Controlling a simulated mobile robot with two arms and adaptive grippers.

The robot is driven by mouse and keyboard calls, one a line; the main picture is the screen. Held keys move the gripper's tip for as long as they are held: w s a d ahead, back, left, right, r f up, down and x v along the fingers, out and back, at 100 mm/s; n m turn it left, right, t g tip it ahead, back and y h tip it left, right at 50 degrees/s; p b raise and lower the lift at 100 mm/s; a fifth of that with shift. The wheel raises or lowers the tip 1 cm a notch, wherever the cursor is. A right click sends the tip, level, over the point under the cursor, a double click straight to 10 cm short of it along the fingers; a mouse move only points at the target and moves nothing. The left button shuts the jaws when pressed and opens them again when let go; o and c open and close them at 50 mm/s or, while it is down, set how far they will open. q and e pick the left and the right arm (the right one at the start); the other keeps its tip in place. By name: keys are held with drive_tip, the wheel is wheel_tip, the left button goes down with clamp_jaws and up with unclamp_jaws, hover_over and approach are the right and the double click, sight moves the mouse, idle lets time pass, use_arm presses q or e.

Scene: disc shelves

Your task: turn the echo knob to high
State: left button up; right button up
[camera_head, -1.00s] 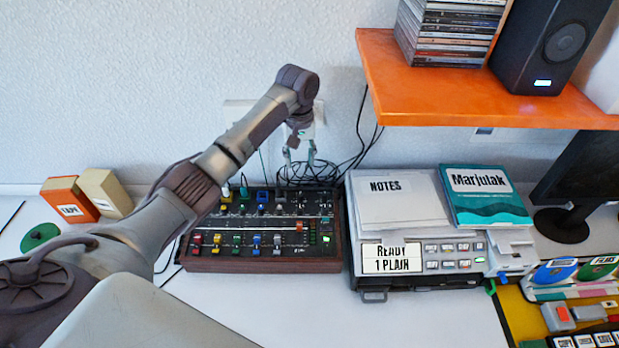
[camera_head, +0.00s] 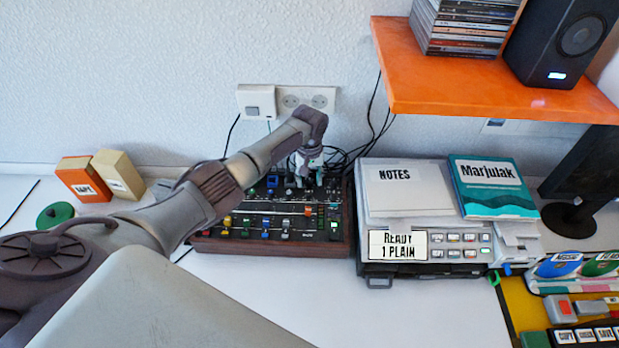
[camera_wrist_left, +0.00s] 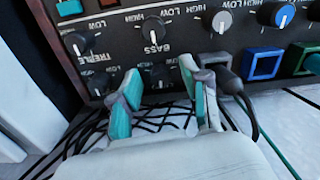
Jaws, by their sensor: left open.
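The mixer (camera_head: 265,247) is a dark panel in a wooden case, with coloured knobs and sliders. My left gripper (camera_head: 304,180) is over its back edge, pointing down. In the left wrist view its teal-padded fingers (camera_wrist_left: 160,84) are open and apart. A small dark knob (camera_wrist_left: 160,75) shows between and just beyond the tips; I cannot tell whether they touch it. Knobs marked treble (camera_wrist_left: 77,43) and bass (camera_wrist_left: 153,28) are farther off. A grey knob (camera_wrist_left: 222,20) and a blue knob (camera_wrist_left: 281,14) sit to the right. No echo label is readable. My right gripper is not in view.
Black cables (camera_wrist_left: 80,150) run behind the mixer near the fingers. A wall socket (camera_head: 305,99) is behind. A grey machine (camera_head: 425,238) stands close to the mixer's right, under an orange shelf (camera_head: 480,95). The white table in front is clear.

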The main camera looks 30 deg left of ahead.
use_arm(q)
clamp_jaws()
drive_tip(key=shift+r+m, duration=0.1)
drive_tip(key=shift+m, duration=0.4)
drive_tip(key=m, duration=0.2)
drive_tip(key=shift+m+p, duration=0.4)
drive_tip(key=shift+m, duration=2.1)
